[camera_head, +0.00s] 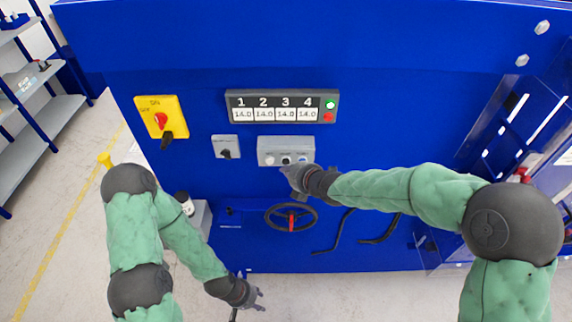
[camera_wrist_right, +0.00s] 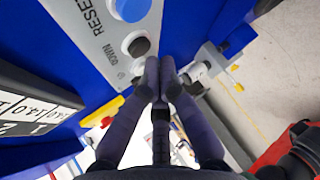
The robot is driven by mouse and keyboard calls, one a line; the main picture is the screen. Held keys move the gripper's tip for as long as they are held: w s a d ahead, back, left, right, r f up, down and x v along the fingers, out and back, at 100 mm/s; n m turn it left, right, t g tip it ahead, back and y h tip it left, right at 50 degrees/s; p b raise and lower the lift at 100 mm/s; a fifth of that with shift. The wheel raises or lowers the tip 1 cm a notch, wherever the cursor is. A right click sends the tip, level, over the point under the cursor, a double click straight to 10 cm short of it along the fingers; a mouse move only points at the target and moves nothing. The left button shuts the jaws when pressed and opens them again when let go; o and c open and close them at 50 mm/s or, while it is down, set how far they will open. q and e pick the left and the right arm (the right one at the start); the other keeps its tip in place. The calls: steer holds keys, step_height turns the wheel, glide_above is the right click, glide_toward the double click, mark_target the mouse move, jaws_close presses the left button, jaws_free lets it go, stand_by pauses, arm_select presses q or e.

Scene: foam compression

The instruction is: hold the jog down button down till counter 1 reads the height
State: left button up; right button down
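The button box (camera_head: 265,143) on the blue machine front carries a row of buttons. The black jog down button (camera_wrist_right: 137,46), labelled DOWN, sits between a blue button (camera_wrist_right: 131,8) labelled RESET and a pale button. Counter 1 (camera_head: 242,114) reads 14.0, like the other counters. My right gripper (camera_wrist_right: 160,62) is shut and empty, its fingertips together close beside the jog down button. I cannot tell whether they touch it; the button's face shows in the wrist view. My left gripper (camera_head: 261,299) hangs low in front of the machine, empty, its fingers apart.
A black handwheel (camera_head: 291,217) with a red part is below the right gripper. A yellow switch plate (camera_head: 162,118) and a small grey switch box (camera_head: 226,147) are left of the button box. Shelves (camera_head: 30,75) stand at far left; the floor between is mostly clear.

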steer(key=shift+s, duration=0.15)
steer(key=shift+s+b, duration=1.05)
steer(key=shift+s, duration=1.5)
steer(key=shift+f, duration=0.1)
steer(key=s+d+f+m+g+h+b, duration=0.1)
steer(key=s+d+f+m+g+b, duration=0.3)
steer(key=f, duration=0.6)
steer(key=s+f+m+t+b, duration=0.1)
steer(key=f+m+b, duration=0.1)
steer(key=f+m, duration=0.6)
steer(key=s+d+f+m+g+h+b, duration=0.1)
steer(key=s+d+f+m+g+b, duration=0.2)
steer(key=f, duration=1)
steer(key=s+d+f+m+g+b, duration=0.1)
steer(key=s+f+m+b, duration=0.2)
steer(key=s+f+m, duration=0.4)
steer(key=s+d+f+m+g+b, duration=0.1)
steer(key=s+f+m+g+b, duration=0.1)
steer(key=s+f+m, duration=0.5)
step_height(320, 180, down, 6)
steer(key=shift+s+r+m+b, duration=0.1)
steer(key=shift+s+m+b, duration=0.2)
steer(key=shift+m+b, duration=0.55)
